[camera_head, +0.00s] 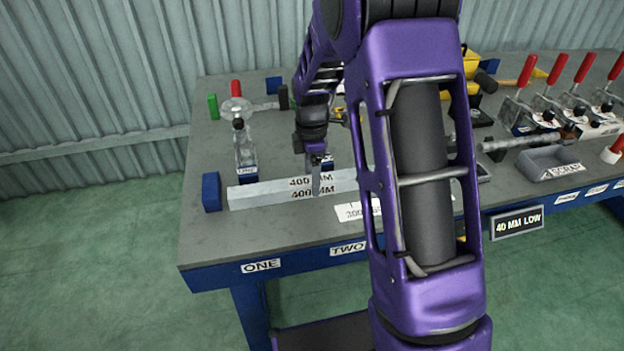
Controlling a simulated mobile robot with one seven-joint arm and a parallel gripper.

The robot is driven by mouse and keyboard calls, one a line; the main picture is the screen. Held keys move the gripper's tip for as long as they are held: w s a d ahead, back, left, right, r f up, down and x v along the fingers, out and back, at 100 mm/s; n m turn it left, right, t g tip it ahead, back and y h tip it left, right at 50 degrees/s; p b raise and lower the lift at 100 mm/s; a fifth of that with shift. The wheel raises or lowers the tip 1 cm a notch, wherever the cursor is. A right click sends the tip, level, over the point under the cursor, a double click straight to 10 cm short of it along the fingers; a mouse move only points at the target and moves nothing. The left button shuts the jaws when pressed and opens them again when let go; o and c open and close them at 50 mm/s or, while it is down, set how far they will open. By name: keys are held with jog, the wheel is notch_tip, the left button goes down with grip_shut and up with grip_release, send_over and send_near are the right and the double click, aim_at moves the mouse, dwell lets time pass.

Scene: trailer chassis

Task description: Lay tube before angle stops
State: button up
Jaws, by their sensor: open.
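A pale grey square tube (265,193) marked "400 MM" on two faces lies on the left part of the bench, roughly along its front edge. My gripper (316,186) reaches down over the tube at its markings; the jaws are open, seen edge-on and small. I cannot tell whether the fingers touch the tube. Blue stops stand by the tube: one block (211,191) off its left end, one low piece (247,175) behind its left part, and another (327,168) behind it near my gripper. My arm hides the tube's right end.
The bench (225,238) carries "ONE" and "TWO" labels on its front. A white "300" label (352,211) lies in front. Red-handled clamps (560,70) and a grey scrap tray (550,163) stand right. Bare bench lies front left.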

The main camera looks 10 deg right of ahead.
notch_tip(320, 180, up, 10)
jog(key=p, duration=0.1)
jog(key=shift+r, duration=0.15)
dwell(0.4)
